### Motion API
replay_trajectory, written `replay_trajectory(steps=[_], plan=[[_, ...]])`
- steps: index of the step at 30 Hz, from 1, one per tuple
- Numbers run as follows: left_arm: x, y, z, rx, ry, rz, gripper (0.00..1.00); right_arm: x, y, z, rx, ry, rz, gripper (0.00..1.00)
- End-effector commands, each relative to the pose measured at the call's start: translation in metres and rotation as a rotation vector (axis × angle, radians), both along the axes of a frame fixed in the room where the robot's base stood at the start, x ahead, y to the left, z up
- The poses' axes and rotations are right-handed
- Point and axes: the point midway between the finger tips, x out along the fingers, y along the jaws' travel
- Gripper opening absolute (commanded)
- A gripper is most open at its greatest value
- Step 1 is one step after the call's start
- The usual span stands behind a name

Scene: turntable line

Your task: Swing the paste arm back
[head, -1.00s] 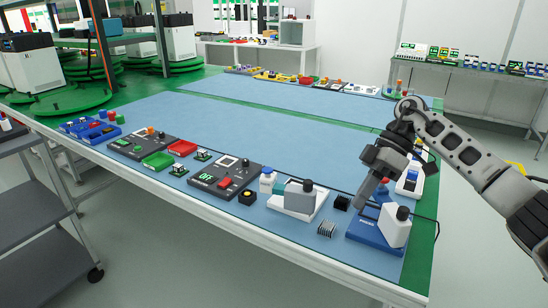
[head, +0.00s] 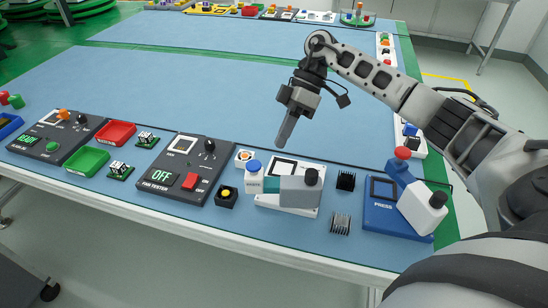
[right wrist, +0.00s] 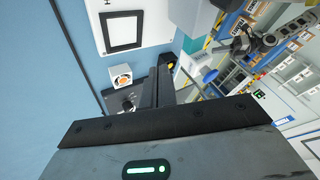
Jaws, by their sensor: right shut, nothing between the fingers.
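The paste station is a white plate (head: 263,199) at the front right of the table, with a black square frame (head: 284,167) at its back. Its grey paste arm (head: 298,192) lies across the front of the plate, with a black knob (head: 312,177) at its right end. My right gripper (head: 284,143) is shut and empty, pointing down above and behind the plate, apart from it. The right wrist view shows the gripper's fingers (right wrist: 162,82), the black square frame (right wrist: 122,32) and part of a grey block at the top. My left gripper is out of view.
A white pot with a blue lid (head: 253,178) and a small fan (head: 244,157) stand left of the plate. Black and grey heat sinks (head: 341,223) and the blue press (head: 380,218) are to the right. The fan tester (head: 173,182) is further left.

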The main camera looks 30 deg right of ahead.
Motion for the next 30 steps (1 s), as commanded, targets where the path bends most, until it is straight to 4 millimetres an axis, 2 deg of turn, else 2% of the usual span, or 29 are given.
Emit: replay_trajectory(steps=[5,9,16,26,30], plan=[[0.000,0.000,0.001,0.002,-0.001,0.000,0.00,-0.007,0.023,-0.030,0.002,0.003,0.003,0.00],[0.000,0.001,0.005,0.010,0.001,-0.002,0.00,-0.024,0.034,-0.026,-0.001,0.000,0.004,0.00],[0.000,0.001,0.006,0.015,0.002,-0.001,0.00,-0.036,0.044,-0.026,0.000,-0.001,0.001,0.00],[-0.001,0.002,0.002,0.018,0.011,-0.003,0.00,-0.037,0.044,-0.026,-0.001,-0.001,0.000,0.00],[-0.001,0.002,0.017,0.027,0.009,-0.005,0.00,-0.045,0.038,-0.021,-0.002,0.002,0.023,0.00]])
